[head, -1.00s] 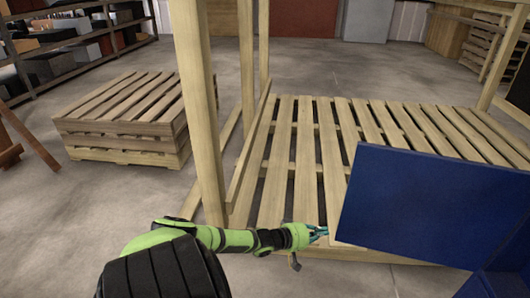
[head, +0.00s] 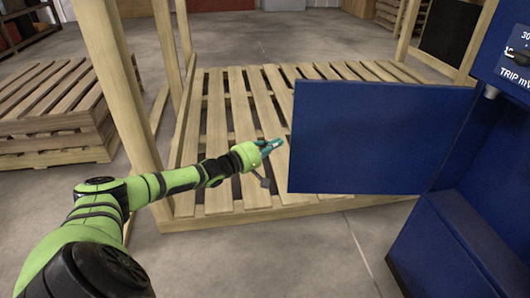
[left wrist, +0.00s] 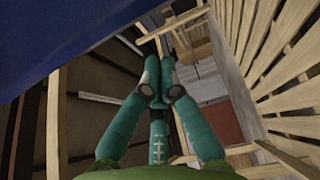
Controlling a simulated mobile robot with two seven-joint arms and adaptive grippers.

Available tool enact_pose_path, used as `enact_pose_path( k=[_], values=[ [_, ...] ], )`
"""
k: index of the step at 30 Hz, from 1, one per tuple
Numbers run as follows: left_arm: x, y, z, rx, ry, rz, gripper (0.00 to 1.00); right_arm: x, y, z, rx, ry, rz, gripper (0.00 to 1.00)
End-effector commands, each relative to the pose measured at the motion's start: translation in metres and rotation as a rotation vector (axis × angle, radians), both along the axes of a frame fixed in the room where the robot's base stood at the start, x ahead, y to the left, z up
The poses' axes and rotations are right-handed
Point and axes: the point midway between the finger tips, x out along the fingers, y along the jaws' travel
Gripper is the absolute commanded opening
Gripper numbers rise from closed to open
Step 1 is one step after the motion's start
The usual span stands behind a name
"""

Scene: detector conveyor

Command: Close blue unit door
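The blue unit (head: 472,213) stands at the right in the head view, with its front open. Its blue door (head: 375,140) is swung wide open and sticks out to the left of the unit. My left gripper (head: 272,145) is just left of the door's free edge in the head view; I cannot tell whether it touches. In the left wrist view the fingers of this gripper (left wrist: 158,92) meet at their tips with nothing visible between them. A blue surface, likely the door (left wrist: 60,30), fills the upper left there. My right gripper is not in view.
A low wooden slatted platform (head: 225,125) with upright posts (head: 112,70) lies behind the gripper and door. A pallet stack (head: 50,110) stands at the left. Bare concrete floor (head: 310,255) is clear in front of the unit.

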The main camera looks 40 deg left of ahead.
Motion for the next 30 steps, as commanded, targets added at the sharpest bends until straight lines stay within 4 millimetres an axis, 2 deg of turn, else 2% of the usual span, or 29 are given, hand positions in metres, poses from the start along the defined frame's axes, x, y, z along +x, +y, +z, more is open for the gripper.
enact_pose_path(
  k=[10, 21, 30],
  values=[
    [0.034, -0.008, 0.000, 0.001, -0.003, 0.000, 0.00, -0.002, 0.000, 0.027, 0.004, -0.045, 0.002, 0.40],
    [0.010, -0.026, 0.000, -0.001, 0.003, -0.001, 0.00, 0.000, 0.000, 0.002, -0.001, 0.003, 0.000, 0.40],
    [0.001, -0.032, 0.000, 0.001, 0.001, 0.000, 0.00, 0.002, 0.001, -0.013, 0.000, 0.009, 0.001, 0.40]
  ],
)
